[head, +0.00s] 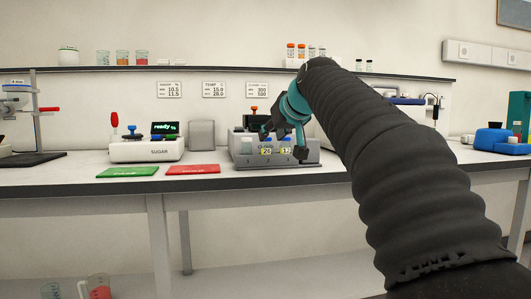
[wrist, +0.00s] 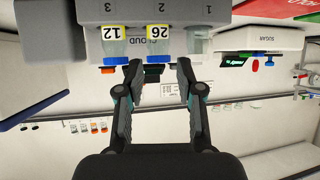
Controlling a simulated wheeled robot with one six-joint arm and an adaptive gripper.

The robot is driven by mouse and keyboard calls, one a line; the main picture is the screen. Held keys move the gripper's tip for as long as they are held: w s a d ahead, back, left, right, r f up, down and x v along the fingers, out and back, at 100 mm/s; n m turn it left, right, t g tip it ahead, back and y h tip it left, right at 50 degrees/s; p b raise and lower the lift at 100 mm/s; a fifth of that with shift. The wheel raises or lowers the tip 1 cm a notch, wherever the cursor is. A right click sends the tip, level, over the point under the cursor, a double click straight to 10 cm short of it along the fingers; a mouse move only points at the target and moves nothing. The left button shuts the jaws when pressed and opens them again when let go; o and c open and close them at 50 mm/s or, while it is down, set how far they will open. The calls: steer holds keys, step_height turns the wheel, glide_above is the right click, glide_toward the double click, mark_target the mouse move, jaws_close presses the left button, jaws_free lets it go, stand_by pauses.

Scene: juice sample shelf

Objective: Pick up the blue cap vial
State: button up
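My gripper (wrist: 160,66) is open, its two fingers apart. In the wrist view, which is upside down, a vial labelled 26 (wrist: 157,34) with a blue cap (wrist: 157,57) lies between the fingertips, in line with slot 2. A vial labelled 12 (wrist: 114,34), also with a blue end, is just outside the left finger at slot 3. A clear vial (wrist: 200,43) is at slot 1, outside the right finger. I cannot tell whether the fingers touch a vial.
The sugar station (head: 145,150) stands to the left, with a green mat (head: 128,172) and a red mat (head: 193,169) in front. A shelf (head: 215,69) with vials and beakers runs behind. A blue device (head: 492,138) is at far right. Bare counter lies along the front edge.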

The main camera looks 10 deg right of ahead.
mark_target(266, 151)
steer(key=shift+w+r+x, duration=0.1)
steer(key=shift+r+x, duration=0.05)
steer(key=shift+x, duration=1.2)
steer(key=shift+w+r+x, duration=0.1)
steer(key=shift+r+x, duration=0.1)
steer(key=shift+x, duration=1.1)
jaws_close()
